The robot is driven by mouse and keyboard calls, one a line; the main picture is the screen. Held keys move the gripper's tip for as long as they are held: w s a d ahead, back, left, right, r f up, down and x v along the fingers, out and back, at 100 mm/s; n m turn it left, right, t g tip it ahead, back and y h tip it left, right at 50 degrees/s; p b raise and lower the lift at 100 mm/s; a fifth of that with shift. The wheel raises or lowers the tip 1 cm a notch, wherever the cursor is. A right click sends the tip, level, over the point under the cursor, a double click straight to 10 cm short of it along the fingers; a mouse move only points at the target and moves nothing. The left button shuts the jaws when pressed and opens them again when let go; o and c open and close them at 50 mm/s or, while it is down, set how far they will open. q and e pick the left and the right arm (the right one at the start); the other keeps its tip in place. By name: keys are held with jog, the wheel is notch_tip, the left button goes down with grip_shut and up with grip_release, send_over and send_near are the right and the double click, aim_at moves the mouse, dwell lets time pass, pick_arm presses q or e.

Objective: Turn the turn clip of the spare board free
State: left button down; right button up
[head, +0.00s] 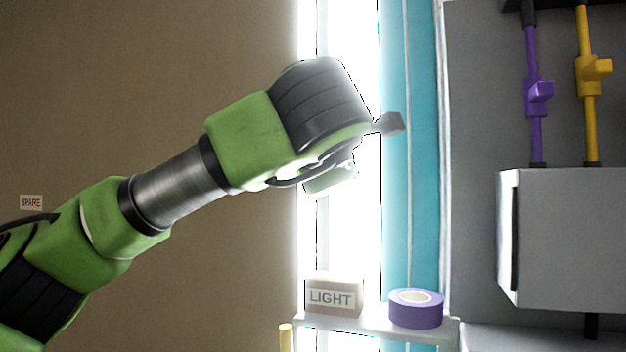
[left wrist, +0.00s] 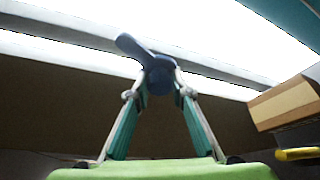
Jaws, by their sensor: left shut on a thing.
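The spare board (head: 200,60) is a broad brown panel filling the left of the head view, with a small SPARE label (head: 31,202) on it. The turn clip (left wrist: 158,72) is a dark blue-grey knob with a lever pointing to the upper left in the left wrist view. My left gripper (left wrist: 160,88) is shut on it, one fingertip on each side. In the head view my left wrist hides the fingers; a small grey tab (head: 390,123) shows just right of it, and I cannot tell whether it is the clip. My right gripper is in neither view.
A bright gap and a teal strip (head: 425,200) stand right of the board. Below, a shelf (head: 380,325) holds a LIGHT box (head: 333,297) and a purple tape roll (head: 415,312). Purple (head: 538,95) and yellow (head: 590,75) rods stand above a grey box (head: 570,235) at right.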

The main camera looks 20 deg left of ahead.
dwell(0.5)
pick_arm(q)
jog(key=c, duration=1.8)
grip_release()
jog(key=shift+d, duration=0.1)
jog(key=v, duration=1.2)
